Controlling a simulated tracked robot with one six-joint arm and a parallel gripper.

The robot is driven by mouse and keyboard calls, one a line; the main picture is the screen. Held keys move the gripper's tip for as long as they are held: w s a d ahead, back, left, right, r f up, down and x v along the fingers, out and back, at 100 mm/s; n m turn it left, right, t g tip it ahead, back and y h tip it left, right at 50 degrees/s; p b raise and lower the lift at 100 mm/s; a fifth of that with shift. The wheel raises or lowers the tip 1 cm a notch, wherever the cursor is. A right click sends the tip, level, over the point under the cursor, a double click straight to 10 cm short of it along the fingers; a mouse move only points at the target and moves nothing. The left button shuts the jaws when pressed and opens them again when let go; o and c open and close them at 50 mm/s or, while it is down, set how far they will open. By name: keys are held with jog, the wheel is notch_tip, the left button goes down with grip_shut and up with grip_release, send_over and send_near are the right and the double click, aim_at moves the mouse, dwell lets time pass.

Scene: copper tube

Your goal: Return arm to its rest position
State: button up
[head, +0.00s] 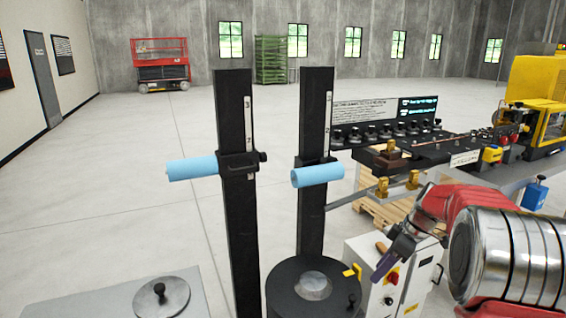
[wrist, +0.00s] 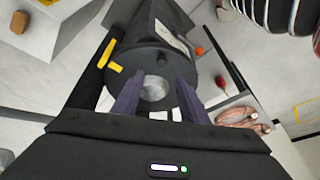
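My gripper (head: 382,270) is at the lower right of the head view, at the end of my red and silver arm. It points down and left, in front of a white control cabinet (head: 418,278). In the wrist view my gripper (wrist: 160,80) shows two purple fingers standing apart with nothing held between them. Beyond them is a round black base plate (wrist: 120,62) with a pale metal centre. The same black round base (head: 285,285) shows in the head view, to the left of my gripper.
Two black posts, a left one (head: 238,215) and a right one (head: 314,110), carry blue cylinders (head: 195,167) (head: 318,174). A workbench (head: 452,143) with tooling and a yellow machine (head: 535,95) stand to the right. A grey table (head: 95,300) is lower left. The left floor is clear.

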jog(key=s+f+m, duration=0.3)
jog(key=s+m, duration=0.1)
jog(key=s+a+r+m+t+h, duration=0.1)
jog(key=s+a+r, duration=0.3)
jog(key=s, duration=0.5)
jog(key=s+a+r+m+t+h, duration=0.1)
jog(key=s+a+r+m, duration=0.2)
jog(key=s, duration=0.6)
jog(key=s+a+r+m+t+h, duration=0.1)
jog(key=s+a+r+m+h, duration=0.1)
jog(key=s+a+r, duration=0.4)
jog(key=shift+s+a+r+m+t, duration=0.35)
jog(key=shift+s+a+m, duration=0.35)
jog(key=shift+s, duration=1.35)
